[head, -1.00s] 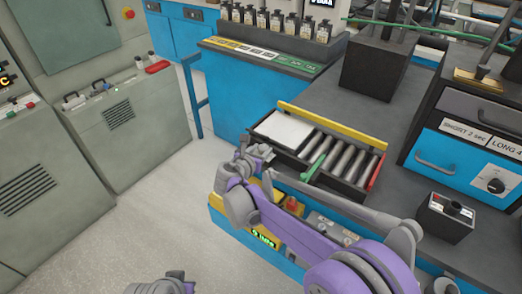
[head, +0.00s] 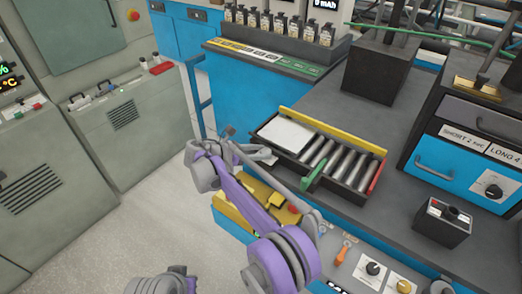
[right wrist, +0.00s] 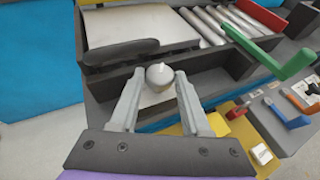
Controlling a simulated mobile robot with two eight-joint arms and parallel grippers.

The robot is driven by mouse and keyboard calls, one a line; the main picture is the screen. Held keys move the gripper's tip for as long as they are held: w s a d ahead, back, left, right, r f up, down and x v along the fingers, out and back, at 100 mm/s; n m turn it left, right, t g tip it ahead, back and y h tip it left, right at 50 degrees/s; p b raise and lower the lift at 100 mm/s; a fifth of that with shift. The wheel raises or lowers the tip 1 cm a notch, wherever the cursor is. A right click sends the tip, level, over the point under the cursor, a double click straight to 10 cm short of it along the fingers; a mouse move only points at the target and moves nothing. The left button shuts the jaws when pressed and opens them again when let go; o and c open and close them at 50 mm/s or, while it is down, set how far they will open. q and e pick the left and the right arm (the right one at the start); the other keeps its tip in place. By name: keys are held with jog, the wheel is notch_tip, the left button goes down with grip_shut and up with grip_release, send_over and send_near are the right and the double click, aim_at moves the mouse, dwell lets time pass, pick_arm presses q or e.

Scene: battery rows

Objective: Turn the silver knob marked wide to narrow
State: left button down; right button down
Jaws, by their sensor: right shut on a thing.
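The silver knob (right wrist: 160,73) is a small rounded cap in the right wrist view, at the near side of the battery tray. My right gripper (right wrist: 157,82) has its two grey fingers on either side of the knob and is shut on it. No marking or pointer on the knob is readable. In the head view my right gripper (head: 256,154) is at the tray's left front corner, and my own wrist partly hides that spot. My left gripper (head: 168,284) shows only in part at the bottom edge, and its fingers are unclear.
The tray (head: 335,134) holds a white plate and several silver cylinders. A green lever (head: 314,172) sticks out at its front. Below are a yellow block (head: 245,205), a black knob (head: 374,268) and an orange switch (head: 342,253). A black box (head: 441,222) stands to the right.

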jog(key=shift+w+m+g, duration=0.1)
jog(key=shift+m+g, duration=0.3)
jog(key=shift+p, duration=0.3)
jog(key=shift+c, duration=2)
grip_release()
jog(key=shift+h, duration=0.3)
